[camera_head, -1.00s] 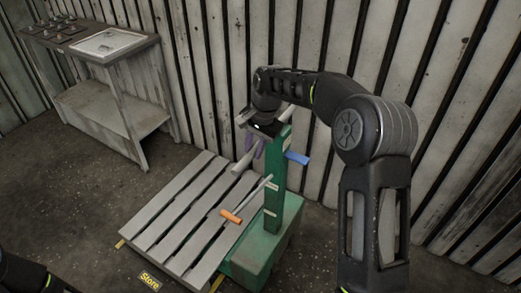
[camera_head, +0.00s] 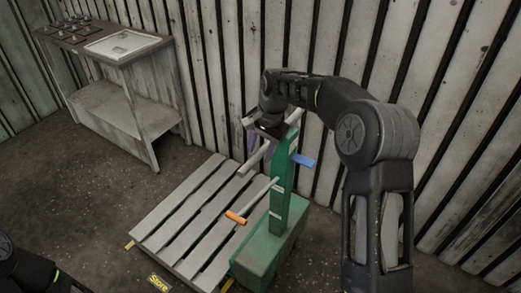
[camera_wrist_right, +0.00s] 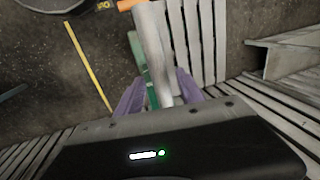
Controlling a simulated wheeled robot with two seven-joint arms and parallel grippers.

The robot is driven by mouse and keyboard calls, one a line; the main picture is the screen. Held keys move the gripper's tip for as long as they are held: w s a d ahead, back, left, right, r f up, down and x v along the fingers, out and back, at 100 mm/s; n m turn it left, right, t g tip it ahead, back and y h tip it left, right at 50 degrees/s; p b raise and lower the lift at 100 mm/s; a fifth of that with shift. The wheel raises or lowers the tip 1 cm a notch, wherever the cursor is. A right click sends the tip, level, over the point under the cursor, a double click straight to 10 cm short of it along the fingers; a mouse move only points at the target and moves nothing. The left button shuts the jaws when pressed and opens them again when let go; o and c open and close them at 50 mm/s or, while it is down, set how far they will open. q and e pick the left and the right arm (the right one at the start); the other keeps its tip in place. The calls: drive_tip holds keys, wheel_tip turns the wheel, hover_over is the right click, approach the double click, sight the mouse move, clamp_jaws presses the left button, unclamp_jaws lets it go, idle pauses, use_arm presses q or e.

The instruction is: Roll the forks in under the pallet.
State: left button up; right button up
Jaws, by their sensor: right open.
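The grey slatted pallet (camera_head: 190,217) lies on the floor in the head view. A green truck with a base (camera_head: 262,252) and an upright mast (camera_head: 283,185) stands at its right side. A blue grip (camera_head: 302,160) and an orange-tipped lever (camera_head: 236,217) stick out from the mast. No forks can be made out, so I cannot tell how far they reach under the pallet. My right gripper (camera_head: 256,148) is at the mast top. In the wrist view its purple fingers (camera_wrist_right: 160,92) are open on either side of a grey bar (camera_wrist_right: 153,45); contact is unclear. My left gripper is out of view.
A grey bench (camera_head: 118,85) with a lower shelf stands at the back left. A ribbed metal wall (camera_head: 215,80) runs close behind the truck. The floor left of the pallet is clear.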

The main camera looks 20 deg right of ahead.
drive_tip(key=shift+r, duration=0.1)
wheel_tip(320, 180, up, 8)
drive_tip(key=s+b, duration=0.1)
drive_tip(key=shift+d+f, duration=0.25)
drive_tip(key=shift+d, duration=0.15)
drive_tip(key=shift+s, duration=0.1)
idle(0.3)
